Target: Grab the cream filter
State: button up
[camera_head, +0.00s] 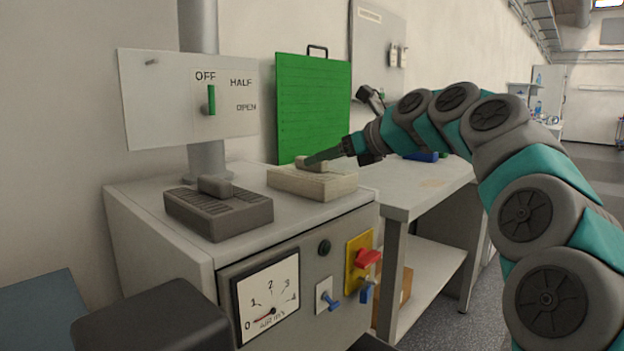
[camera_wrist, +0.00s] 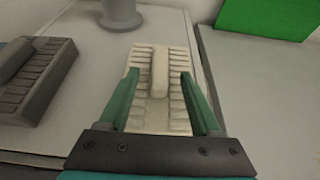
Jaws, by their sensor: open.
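The cream filter (camera_head: 313,183) is a ribbed block with a raised handle bar on top. It lies on the right part of the grey cabinet's top. In the wrist view the cream filter (camera_wrist: 153,114) is straight ahead, its handle running away from me between the fingers. My gripper (camera_head: 312,161) reaches in from the right at the handle. In the wrist view my gripper (camera_wrist: 159,80) is open, with one green finger on each side of the handle. I cannot tell whether the fingers touch the filter body.
A dark grey filter (camera_head: 218,207) of similar shape sits to the left on the cabinet (camera_head: 160,230). A pipe (camera_head: 205,150) stands behind it, with a white sign (camera_head: 190,97). A green board (camera_head: 312,105) stands behind the cream filter. A white table (camera_head: 420,185) adjoins at right.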

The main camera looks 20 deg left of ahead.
jog(key=x, duration=0.3)
grip_shut()
dwell(0.5)
